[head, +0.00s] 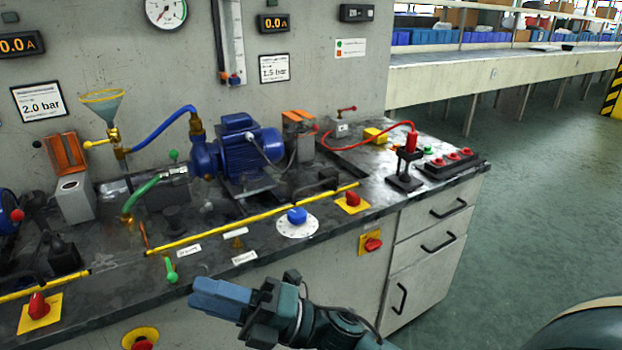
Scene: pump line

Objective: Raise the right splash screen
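A long yellow strip (250,218) runs along the front of the bench below the blue pump. It looks like the edge of the right splash screen, lying low; any clear pane is hard to make out. A dark handle-like bar (320,181) sits just behind the strip's right part. My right gripper (205,298) is in front of the bench edge, below and apart from the strip, its blue fingers pointing left. No held object shows, but I cannot see whether a gap lies between the fingers. My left gripper is out of view.
A blue dial knob (297,215), a red switch (352,199) and a green valve lever (171,270) lie near the strip. The blue pump motor (245,150) stands behind it. Open floor lies right of the drawers.

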